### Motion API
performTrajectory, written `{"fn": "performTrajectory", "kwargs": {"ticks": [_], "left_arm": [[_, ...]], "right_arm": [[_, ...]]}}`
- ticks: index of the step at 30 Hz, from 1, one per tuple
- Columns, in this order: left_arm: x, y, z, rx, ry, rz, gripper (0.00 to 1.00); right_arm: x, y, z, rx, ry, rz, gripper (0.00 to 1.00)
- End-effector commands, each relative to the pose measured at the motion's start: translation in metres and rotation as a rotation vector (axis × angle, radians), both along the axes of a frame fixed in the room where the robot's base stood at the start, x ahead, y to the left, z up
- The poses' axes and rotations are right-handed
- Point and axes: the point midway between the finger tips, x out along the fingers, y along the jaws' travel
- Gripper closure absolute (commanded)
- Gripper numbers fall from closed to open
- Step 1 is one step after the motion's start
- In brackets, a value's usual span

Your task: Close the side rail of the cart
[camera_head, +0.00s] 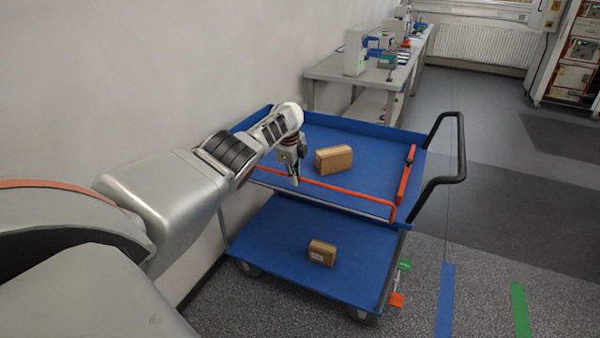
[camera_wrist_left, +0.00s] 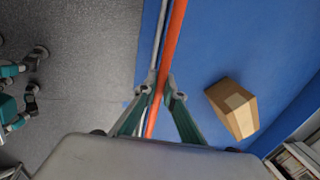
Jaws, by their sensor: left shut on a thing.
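The blue cart (camera_head: 262,203) stands by the wall. Its orange side rail (camera_head: 345,191) runs along the near long side of the top deck and bends at the right end. My left gripper (camera_head: 294,181) points down at this rail, left of its middle. In the left wrist view the rail (camera_wrist_left: 172,45) passes between the two fingers of my left gripper (camera_wrist_left: 159,92), which are shut on it. What appears to be my right gripper (camera_wrist_left: 36,75) shows at the left edge of that view, over the floor, with its fingers apart and empty.
A cardboard box (camera_head: 334,160) lies on the top deck and a smaller box (camera_head: 322,252) on the lower deck. A second orange bar (camera_head: 405,174) is at the right end, beside the black push handle (camera_head: 450,178). Grey floor (camera_head: 490,240) lies open to the right.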

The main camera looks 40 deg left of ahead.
Motion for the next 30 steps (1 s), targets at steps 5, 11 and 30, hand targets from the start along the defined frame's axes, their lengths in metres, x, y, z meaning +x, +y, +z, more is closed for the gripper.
{"fn": "performTrajectory", "kwargs": {"ticks": [5, 11, 30], "left_arm": [[-0.0057, -0.0015, -0.0005, -0.006, 0.023, -0.002, 1.0], [-0.0072, -0.0013, -0.0018, -0.008, 0.028, -0.001, 1.0], [-0.0072, -0.0003, -0.0009, -0.006, 0.026, -0.001, 0.75]], "right_arm": [[-0.0023, -0.0001, 0.0013, 0.0, 0.005, 0.0, 0.08], [-0.0056, -0.0003, -0.0032, -0.002, 0.014, 0.0, 0.08], [-0.0039, -0.0006, 0.0, -0.003, 0.009, 0.001, 0.08]]}}
